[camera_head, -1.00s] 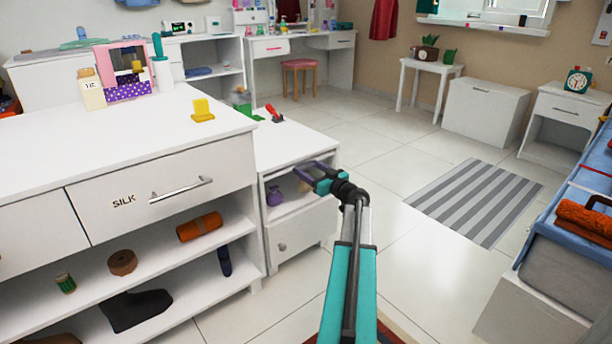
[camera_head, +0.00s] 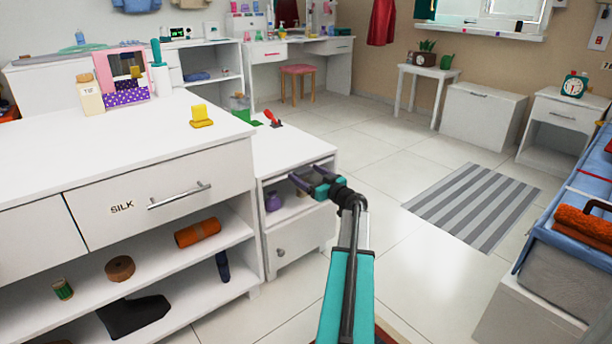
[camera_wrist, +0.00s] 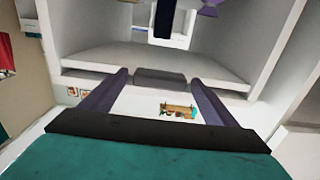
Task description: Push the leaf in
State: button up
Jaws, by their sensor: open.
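A small white cabinet (camera_head: 302,150) stands beside the long white dresser. I cannot tell for certain which part is the leaf. My gripper (camera_head: 307,184) is open in front of the upper compartment, partly hiding it. In the wrist view its two purple fingers (camera_wrist: 160,98) are apart. A grey block (camera_wrist: 160,78) shows between them at the edge of a pale shelf; whether they touch it is unclear.
A red-handled item (camera_head: 272,118) and a green container (camera_head: 240,106) are near the cabinet top's back. The dresser (camera_head: 120,160), with a SILK drawer and open shelves, stands left. Floor around the striped rug (camera_head: 472,204) is clear. A blue bed-like piece (camera_head: 575,240) is right.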

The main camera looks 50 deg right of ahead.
jog(key=p+v, duration=0.3)
jog(key=v, duration=1)
jog(key=shift+s, duration=0.25)
jog(key=shift+a, duration=0.1)
